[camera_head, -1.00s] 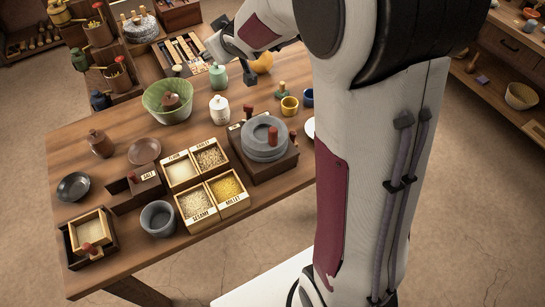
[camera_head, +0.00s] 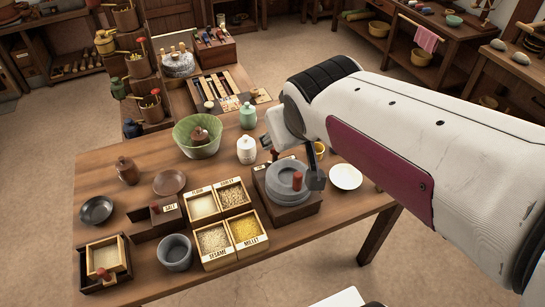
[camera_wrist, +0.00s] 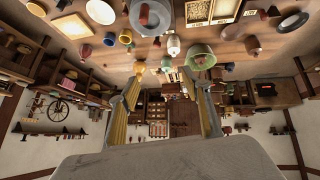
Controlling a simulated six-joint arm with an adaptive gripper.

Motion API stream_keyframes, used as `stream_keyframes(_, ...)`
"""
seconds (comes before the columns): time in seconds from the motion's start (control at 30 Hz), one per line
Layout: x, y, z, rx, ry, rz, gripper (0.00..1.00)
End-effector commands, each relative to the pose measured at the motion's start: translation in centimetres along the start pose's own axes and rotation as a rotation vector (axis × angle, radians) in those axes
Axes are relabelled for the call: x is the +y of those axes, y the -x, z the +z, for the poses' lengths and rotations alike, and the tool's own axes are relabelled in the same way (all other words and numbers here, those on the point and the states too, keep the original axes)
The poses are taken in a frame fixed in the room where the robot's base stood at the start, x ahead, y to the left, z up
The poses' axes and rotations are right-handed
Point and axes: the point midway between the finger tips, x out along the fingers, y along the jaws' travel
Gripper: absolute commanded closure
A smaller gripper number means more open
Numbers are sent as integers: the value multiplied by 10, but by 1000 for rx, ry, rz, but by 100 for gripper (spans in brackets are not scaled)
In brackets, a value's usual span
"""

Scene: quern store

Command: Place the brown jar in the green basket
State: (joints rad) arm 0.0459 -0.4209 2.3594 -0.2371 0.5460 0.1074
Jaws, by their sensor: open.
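A brown jar (camera_head: 127,171) with a small knob on top stands upright at the left of the wooden table. The basket also shows in the wrist view (camera_wrist: 202,53). My gripper (camera_wrist: 162,75) is open, with nothing between its fingers. In the head view it is beside and above the stone quern, right of the basket and well away from the brown jar. My arm link hides part of it.
The quern (camera_head: 287,180), white jar (camera_head: 247,151) and green jar (camera_head: 248,115) stand right of the basket. A brown plate (camera_head: 169,183), dark bowl (camera_head: 96,210), grey cup (camera_head: 175,253) and grain boxes (camera_head: 250,232) lie in front. Bare table surrounds the brown jar.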

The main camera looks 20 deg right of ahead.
Motion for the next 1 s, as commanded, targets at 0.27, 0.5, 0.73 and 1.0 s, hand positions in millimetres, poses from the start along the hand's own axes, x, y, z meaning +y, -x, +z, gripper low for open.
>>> stream_keyframes(0.27,-20,42,62,-82,-33,-65,52)
stream_keyframes(0.5,-39,66,108,-144,-45,-129,52)
stream_keyframes(0.73,-46,73,124,-168,-46,-155,52)
stream_keyframes(1.0,-46,74,124,-169,-46,-156,52)
